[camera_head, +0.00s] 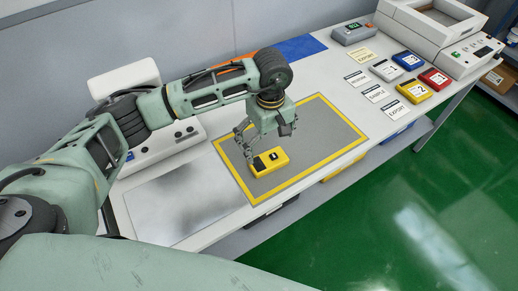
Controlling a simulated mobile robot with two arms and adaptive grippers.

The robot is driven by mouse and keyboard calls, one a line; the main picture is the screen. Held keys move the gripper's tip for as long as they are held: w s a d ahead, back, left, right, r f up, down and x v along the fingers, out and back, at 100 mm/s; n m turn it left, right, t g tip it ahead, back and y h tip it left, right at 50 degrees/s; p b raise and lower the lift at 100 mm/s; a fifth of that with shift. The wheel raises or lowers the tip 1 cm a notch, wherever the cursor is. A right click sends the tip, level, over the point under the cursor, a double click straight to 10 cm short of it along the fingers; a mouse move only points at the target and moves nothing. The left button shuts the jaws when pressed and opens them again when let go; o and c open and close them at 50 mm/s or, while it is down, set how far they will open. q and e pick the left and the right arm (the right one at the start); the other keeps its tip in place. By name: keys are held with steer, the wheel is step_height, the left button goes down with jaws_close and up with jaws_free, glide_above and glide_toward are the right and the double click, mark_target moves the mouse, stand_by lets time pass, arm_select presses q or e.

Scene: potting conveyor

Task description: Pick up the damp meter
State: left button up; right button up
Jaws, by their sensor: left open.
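A yellow box-shaped device (271,163) with a dark panel and a small white label, which I take to be the damp meter, lies flat on the yellow-bordered grey mat (318,122). My left gripper (262,146) is open and points down just above the device's far left end. One finger shows to the left, close to the device's edge. I cannot tell whether it touches. The other finger is partly hidden by the gripper body. My right gripper is not in view.
Yellow (415,92), red (434,79), blue (407,61) and white (386,70) boxes stand at the right among label cards. A bare metal plate (178,203) lies left of the mat.

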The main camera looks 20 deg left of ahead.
mark_target(268, 160)
arm_select(q)
steer(key=shift+s+d+f, duration=0.15)
steer(key=shift+s+f, duration=0.05)
steer(key=shift+f, duration=0.2)
steer(key=shift+s+d+f+p, duration=0.2)
steer(key=shift+f+p, duration=0.4)
steer(key=shift+f, duration=0.05)
steer(key=shift+s+d+f+p, duration=0.15)
steer(key=shift+f+p, duration=0.45)
steer(key=f, duration=0.2)
steer(key=p, duration=0.1)
steer(key=shift+w+a+f, duration=0.15)
steer(key=shift+a+f, duration=0.1)
steer(key=shift+f, duration=0.6)
steer(key=c, duration=0.8)
steer(key=shift+c, duration=1)
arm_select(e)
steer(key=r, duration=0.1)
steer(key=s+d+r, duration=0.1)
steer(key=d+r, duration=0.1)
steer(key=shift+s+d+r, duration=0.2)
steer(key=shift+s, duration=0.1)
